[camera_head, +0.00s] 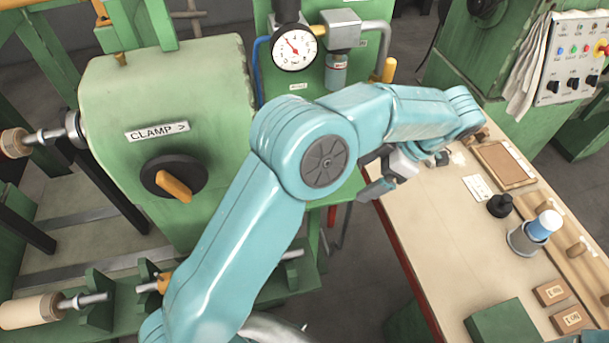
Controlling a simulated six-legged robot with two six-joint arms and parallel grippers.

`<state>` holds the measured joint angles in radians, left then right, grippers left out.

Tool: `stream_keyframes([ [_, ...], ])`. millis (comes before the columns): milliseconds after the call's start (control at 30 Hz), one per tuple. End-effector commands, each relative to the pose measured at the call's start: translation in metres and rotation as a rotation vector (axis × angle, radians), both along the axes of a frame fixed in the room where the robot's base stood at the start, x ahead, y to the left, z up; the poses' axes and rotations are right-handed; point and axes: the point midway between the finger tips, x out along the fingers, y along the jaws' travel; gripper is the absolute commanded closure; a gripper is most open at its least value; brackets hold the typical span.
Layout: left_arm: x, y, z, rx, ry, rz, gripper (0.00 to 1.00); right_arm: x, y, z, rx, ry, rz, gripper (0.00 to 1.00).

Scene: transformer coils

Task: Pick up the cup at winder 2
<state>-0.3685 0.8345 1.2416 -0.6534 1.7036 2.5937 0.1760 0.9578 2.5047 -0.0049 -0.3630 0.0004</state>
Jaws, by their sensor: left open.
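A grey metal cup (522,241) stands on the right side of the beige workbench. A blue and white cylinder (544,225) leans out of its top, tilted to the right. My left arm comes in from the lower left and bends over the bench's left edge. My left gripper (388,178) is open and empty near that edge, well to the left of the cup and apart from it. Part of the gripper is hidden behind my own forearm. My right gripper is not in view.
The workbench (440,250) is bare in its middle. A black knob-like object (499,205), a framed brown board (504,164), small boxes (551,292) and a green block (502,324) surround the cup. A green clamp machine (205,100) and a gauge (295,49) stand left.

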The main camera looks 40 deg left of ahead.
Motion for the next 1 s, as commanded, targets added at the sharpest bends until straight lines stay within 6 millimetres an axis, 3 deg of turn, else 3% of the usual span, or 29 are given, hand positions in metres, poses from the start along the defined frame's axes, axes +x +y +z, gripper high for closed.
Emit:
stream_keyframes([
  [200,-0.028,0.046,0.004,-0.001,-0.002,0.003,0.10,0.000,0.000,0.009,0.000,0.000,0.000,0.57],
  [400,-0.045,0.080,0.003,-0.001,0.000,0.001,0.10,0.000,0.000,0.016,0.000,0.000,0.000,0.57],
  [567,-0.048,0.090,0.000,-0.001,0.000,-0.001,0.10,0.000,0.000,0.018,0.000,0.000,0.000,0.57],
  [833,-0.056,0.110,-0.032,0.000,0.002,0.000,0.10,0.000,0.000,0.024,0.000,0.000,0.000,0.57],
  [1000,-0.058,0.114,-0.042,-0.002,0.000,-0.001,0.10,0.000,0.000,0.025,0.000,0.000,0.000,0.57],
])
